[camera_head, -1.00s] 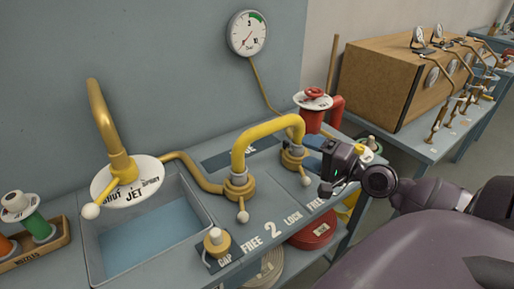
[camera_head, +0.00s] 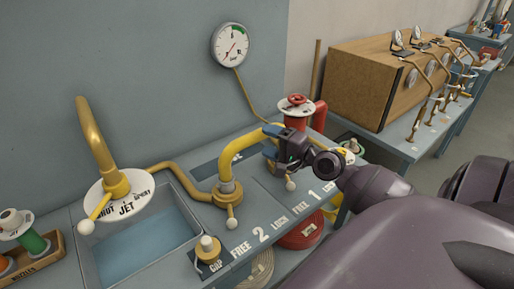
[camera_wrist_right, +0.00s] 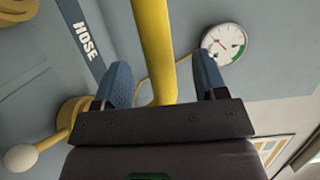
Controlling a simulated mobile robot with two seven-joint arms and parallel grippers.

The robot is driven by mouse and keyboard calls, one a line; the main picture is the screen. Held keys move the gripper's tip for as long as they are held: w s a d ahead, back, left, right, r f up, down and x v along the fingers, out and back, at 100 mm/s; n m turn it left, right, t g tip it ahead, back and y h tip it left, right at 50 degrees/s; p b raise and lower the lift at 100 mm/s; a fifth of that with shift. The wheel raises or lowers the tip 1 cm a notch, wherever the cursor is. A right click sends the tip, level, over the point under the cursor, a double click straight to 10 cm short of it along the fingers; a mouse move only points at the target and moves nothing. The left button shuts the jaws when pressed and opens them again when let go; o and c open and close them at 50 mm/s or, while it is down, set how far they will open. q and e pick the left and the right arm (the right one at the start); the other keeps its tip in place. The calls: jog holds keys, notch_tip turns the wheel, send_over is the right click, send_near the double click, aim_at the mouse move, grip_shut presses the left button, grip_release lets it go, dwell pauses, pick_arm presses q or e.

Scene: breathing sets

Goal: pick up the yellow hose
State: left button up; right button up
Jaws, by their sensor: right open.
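The yellow hose (camera_head: 238,154) arches over the bench from a brass coupling (camera_head: 228,191) beside the number 2. Its right end is hidden behind my right gripper (camera_head: 271,143). The right gripper is open at the hose's right part. In the right wrist view the hose (camera_wrist_right: 154,50) runs between the two blue fingers (camera_wrist_right: 160,82), with a gap visible on each side. My left gripper is not in view.
A water basin (camera_head: 145,245) and a brass spout (camera_head: 95,135) with a round plate stand to the left. A capped fitting (camera_head: 208,248) is in front. A red valve (camera_head: 297,110) stands behind the gripper, and a gauge (camera_head: 230,44) hangs on the wall.

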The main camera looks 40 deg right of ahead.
aim_at(262, 139)
jog(key=shift+w+a+f+p, duration=0.1)
jog(key=shift+w+a+p, duration=0.15)
jog(key=shift+w, duration=0.95)
jog(key=shift+w+a+f+p, duration=0.1)
jog(key=shift+w+a+p, duration=0.1)
jog(key=shift+w, duration=0.95)
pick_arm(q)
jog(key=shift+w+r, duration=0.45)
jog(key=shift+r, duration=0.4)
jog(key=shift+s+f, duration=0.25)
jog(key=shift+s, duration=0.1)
pick_arm(e)
jog(key=shift+r, duration=0.1)
grip_shut()
